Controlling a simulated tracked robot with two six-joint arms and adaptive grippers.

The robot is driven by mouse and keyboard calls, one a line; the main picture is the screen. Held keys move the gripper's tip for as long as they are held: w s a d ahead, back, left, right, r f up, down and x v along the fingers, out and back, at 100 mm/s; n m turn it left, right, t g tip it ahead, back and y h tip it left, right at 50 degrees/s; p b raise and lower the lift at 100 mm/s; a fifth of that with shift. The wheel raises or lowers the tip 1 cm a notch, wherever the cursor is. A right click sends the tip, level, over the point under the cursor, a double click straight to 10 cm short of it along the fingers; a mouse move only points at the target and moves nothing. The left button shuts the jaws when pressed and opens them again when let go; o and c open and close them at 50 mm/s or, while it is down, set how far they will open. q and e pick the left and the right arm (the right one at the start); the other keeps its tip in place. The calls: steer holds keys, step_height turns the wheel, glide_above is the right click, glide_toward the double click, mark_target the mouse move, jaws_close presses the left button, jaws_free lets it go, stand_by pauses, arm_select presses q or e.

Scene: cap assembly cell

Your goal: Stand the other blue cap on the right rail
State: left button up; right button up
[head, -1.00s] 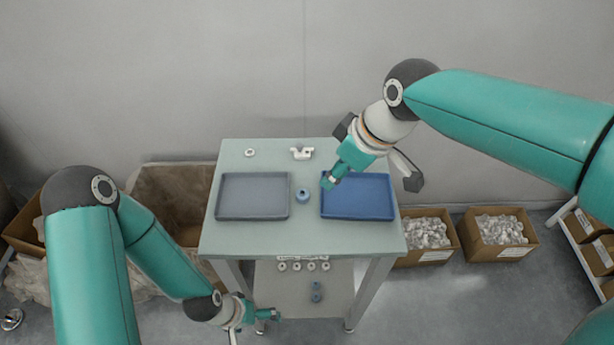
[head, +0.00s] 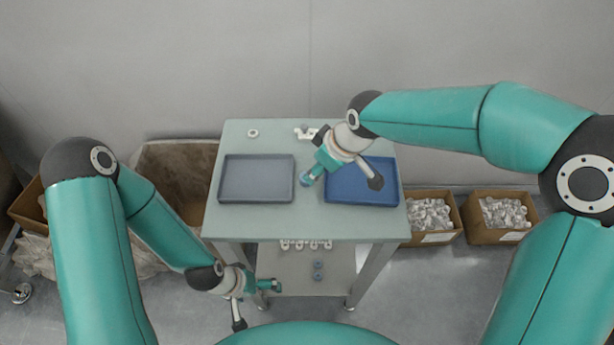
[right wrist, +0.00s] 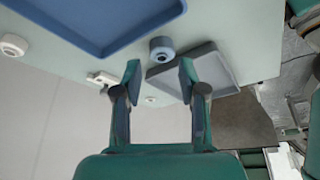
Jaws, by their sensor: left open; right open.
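A blue cap (right wrist: 161,49) with a dark centre stands on the table between the two trays. In the right wrist view it lies beyond the fingertips of my right gripper (right wrist: 159,75), between their lines, and the open fingers do not touch it. In the head view my right gripper (head: 311,176) is over that spot and mostly hides the cap. My left gripper (head: 256,304) is open and empty, low beside the table.
A grey tray (head: 257,199) is on the left of the table (head: 290,225), a blue tray (head: 380,200) on the right. A white ring (head: 253,133) is at the back left. Several white parts (head: 306,245) sit on the lower shelf. Cardboard boxes (head: 432,238) flank the table.

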steer(key=x, duration=0.1)
steer(key=p+x, duration=0.1)
steer(key=x, duration=0.3)
steer(key=shift+a, duration=0.3)
steer(key=shift+r, duration=0.1)
steer(key=c, duration=0.3)
